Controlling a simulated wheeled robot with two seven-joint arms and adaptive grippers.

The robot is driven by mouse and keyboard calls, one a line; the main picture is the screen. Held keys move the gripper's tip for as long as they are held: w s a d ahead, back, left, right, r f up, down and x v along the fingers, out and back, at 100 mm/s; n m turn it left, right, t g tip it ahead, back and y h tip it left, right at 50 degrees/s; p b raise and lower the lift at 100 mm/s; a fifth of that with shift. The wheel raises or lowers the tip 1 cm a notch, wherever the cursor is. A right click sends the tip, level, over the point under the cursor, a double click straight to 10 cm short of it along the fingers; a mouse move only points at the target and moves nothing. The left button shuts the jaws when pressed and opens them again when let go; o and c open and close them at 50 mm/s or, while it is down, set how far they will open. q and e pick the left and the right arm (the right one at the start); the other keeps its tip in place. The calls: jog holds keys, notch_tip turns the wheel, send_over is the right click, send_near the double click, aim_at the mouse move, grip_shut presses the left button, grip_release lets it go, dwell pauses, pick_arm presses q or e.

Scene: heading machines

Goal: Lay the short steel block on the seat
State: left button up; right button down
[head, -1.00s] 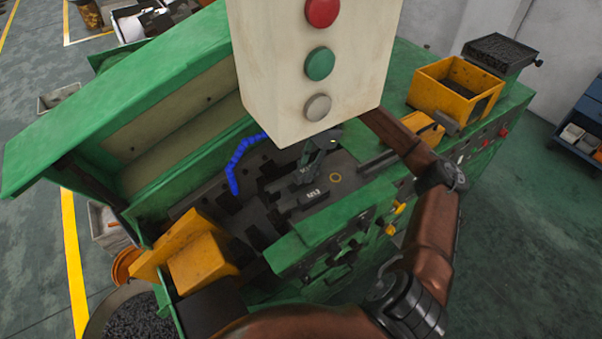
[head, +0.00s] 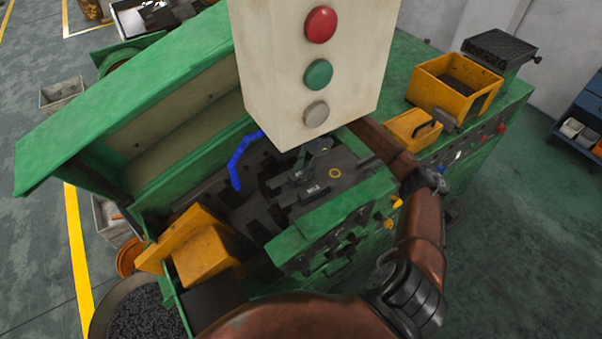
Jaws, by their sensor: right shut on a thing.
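My right gripper (head: 306,165) reaches in from behind the hanging control box, over the machine's dark bed. It is shut on a small dark steel block (head: 297,177), whose lower part is hard to make out. Just in front of it is another dark block (head: 311,189) with a pale marking on its face. The two look close together; I cannot tell whether they touch. The seat cannot be told apart surely among the dark recesses of the bed (head: 262,212). My left gripper is not in view.
The cream control box (head: 305,75) hides my right wrist and part of the bed. A blue segmented hose (head: 238,160) stands left of the blocks. Yellow bins (head: 455,86) and a yellow guard (head: 205,256) flank the bed. A yellow ring (head: 335,173) marks the deck.

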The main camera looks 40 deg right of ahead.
aim_at(302, 172)
jog(key=c, duration=1.6)
grip_release()
jog(key=shift+r+p, duration=0.15)
jog(key=shift+p, duration=0.15)
jog(key=b+v, duration=0.2)
jog(key=v, duration=0.2)
jog(key=shift+d, duration=0.15)
jog(key=d+b, duration=0.1)
jog(key=d, duration=0.3)
jog(key=s+d+b, duration=0.1)
jog(key=d, duration=0.3)
jog(key=d+b, duration=0.1)
jog(key=d, duration=0.3)
jog(key=shift+s+r+b, duration=0.25)
jog(key=shift+r+b, duration=0.1)
